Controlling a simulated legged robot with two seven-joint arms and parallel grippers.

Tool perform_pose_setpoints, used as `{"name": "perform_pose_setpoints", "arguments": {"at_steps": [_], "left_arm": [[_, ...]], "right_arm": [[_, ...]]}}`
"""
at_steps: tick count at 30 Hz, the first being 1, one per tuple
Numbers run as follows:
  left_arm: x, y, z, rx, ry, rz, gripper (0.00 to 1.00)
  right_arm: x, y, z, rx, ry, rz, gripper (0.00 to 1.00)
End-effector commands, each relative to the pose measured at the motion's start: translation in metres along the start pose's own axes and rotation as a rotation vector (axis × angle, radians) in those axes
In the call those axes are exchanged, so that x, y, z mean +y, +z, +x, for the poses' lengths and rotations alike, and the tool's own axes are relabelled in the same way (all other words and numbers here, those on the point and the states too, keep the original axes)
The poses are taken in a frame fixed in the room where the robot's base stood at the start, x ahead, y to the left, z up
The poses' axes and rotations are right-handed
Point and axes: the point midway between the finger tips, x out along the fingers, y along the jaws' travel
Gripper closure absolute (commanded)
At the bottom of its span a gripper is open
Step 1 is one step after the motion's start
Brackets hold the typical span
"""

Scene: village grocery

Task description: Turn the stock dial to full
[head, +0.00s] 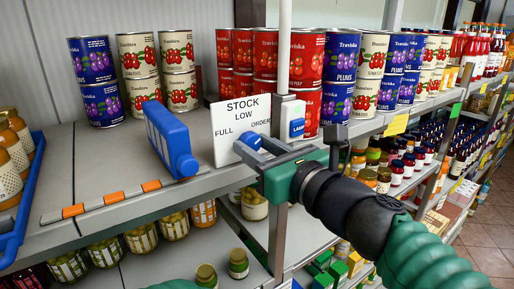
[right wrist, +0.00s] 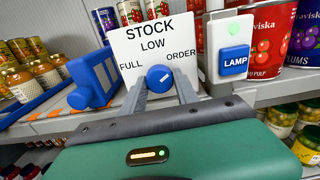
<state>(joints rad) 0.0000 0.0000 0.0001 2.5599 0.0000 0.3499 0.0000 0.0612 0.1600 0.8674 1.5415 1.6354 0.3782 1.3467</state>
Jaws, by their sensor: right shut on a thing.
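The stock dial is a round blue knob (right wrist: 159,78) on a white sign (right wrist: 160,45) marked STOCK, with LOW at the top, FULL at the left and ORDER at the right. A small pale mark on the knob lies toward its right side, on the ORDER side. My right gripper (right wrist: 161,88) is shut on the knob, a finger on each side. In the head view the gripper (head: 250,149) reaches the sign from the right and hides part of the knob (head: 250,140).
A blue LAMP switch (right wrist: 234,60) sits on a pale post right of the sign. A blue box-like object (head: 170,139) stands on the shelf left of it. Tins (head: 305,60) line the shelf behind. A blue tray (head: 22,215) with jars is at far left. Mid-left shelf is clear.

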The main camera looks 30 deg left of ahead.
Motion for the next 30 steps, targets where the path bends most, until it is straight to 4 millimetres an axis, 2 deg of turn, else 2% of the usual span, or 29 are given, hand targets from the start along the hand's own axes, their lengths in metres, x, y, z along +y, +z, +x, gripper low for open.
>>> {"name": "perform_pose_setpoints", "arguments": {"at_steps": [11,30], "left_arm": [[0.000,0.005,0.020,0.000,0.000,0.000,1.00],[0.000,0.015,0.061,0.000,0.000,0.000,1.00]], "right_arm": [[-0.001,-0.003,0.000,-0.002,-0.003,-0.211,1.00],[-0.003,-0.002,0.000,-0.001,-0.004,-0.816,1.00]]}}
